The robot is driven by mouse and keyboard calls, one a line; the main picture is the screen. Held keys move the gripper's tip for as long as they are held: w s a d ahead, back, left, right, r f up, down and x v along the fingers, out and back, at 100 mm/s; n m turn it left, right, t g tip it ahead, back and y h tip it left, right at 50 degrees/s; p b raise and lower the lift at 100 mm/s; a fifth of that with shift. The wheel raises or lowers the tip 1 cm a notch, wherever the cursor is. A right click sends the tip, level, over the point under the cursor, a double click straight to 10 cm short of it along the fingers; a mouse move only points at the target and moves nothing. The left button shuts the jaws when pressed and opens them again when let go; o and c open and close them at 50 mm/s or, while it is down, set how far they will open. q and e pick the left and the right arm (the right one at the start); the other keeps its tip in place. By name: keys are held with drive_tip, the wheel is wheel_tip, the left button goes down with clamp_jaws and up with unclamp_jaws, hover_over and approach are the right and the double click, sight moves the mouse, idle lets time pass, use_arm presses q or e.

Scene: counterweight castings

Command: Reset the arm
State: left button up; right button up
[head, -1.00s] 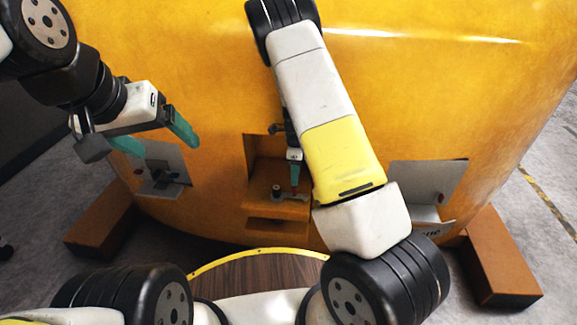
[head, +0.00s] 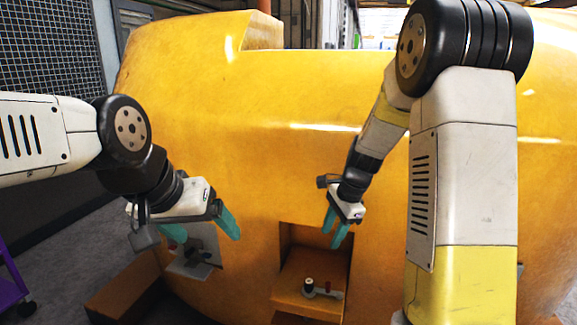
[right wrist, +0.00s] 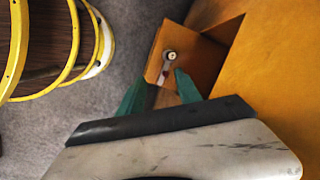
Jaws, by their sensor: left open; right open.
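My left gripper (head: 203,233) is open and empty in the head view, with teal fingers in front of the casting's left side, near a grey plate in a recess (head: 196,257). My right gripper (head: 335,228) is open and empty at the upper part of the middle recess (head: 296,290) of the large yellow casting (head: 270,160). In the right wrist view, its two teal fingers (right wrist: 158,92) stand apart, with a small fitting (right wrist: 170,56) visible beyond them. That fitting, with a dark knob (head: 309,285) and a red part, sits on the recess floor.
An orange-brown block (head: 125,290) lies on the grey floor at the lower left. A purple cart (head: 12,285) stands at the left edge.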

drive_tip(key=s+d+r+n+t, duration=0.1)
drive_tip(key=s+r+n+t, duration=0.1)
drive_tip(key=s+r+n, duration=0.5)
drive_tip(key=s+r+n+t, duration=0.2)
drive_tip(key=s+r+n, duration=0.6)
drive_tip(key=s, duration=0.7)
drive_tip(key=shift+d+r+t+h, duration=0.3)
drive_tip(key=shift+d+r, duration=0.1)
drive_tip(key=shift+r, duration=0.15)
